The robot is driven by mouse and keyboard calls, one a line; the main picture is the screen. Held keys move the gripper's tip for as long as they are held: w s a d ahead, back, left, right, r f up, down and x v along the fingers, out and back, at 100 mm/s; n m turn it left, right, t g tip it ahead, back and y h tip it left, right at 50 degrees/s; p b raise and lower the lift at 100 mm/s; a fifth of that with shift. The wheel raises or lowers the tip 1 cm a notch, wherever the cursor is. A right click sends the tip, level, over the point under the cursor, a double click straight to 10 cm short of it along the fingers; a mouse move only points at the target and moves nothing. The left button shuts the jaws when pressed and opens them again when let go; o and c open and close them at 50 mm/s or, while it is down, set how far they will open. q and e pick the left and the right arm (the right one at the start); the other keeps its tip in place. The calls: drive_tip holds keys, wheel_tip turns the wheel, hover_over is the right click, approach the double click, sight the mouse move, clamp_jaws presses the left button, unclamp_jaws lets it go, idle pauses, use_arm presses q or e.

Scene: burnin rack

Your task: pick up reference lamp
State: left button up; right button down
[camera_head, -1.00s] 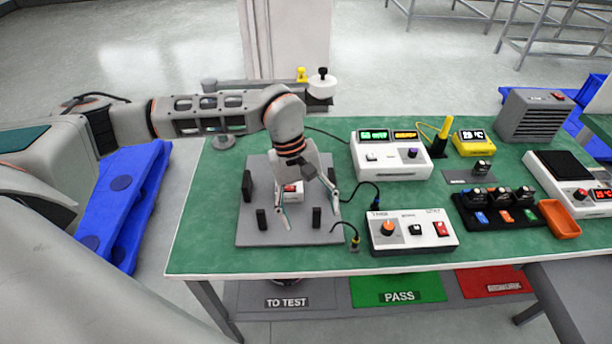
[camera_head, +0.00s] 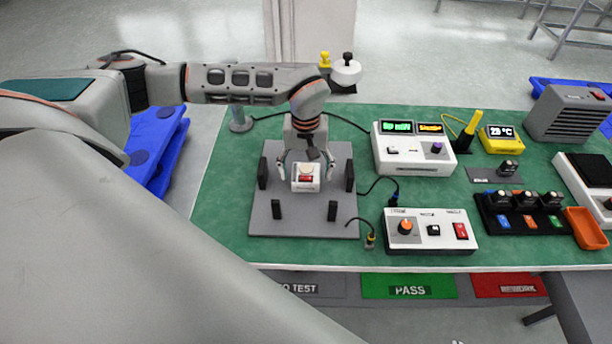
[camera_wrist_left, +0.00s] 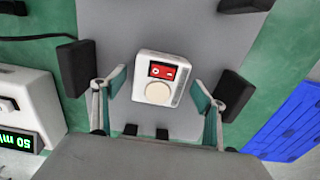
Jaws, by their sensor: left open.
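A small white unit (camera_head: 306,184) with a red panel and a pale round disc sits on a grey fixture plate (camera_head: 290,220), among black posts. No readable label names it as the reference lamp. It also shows in the left wrist view (camera_wrist_left: 158,78). My left gripper (camera_head: 306,176) is open, with one finger on each side of the unit. In the left wrist view its fingertips (camera_wrist_left: 160,88) stand apart from the unit, with a gap on both sides. My right gripper is not in view.
A white meter box (camera_head: 414,160) and a white control box (camera_head: 425,240) with knobs stand right of the plate. Cables lie between them. A black tray (camera_head: 490,226) of small devices, an orange bin (camera_head: 585,228) and a yellow thermometer (camera_head: 497,142) are farther right.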

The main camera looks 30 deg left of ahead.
use_arm(q)
drive_tip(key=shift+f, duration=0.4)
drive_tip(key=shift+c, duration=0.5)
drive_tip(key=c, duration=1.2)
drive_tip(key=shift+w+r, duration=0.1)
drive_tip(key=shift+c, duration=0.2)
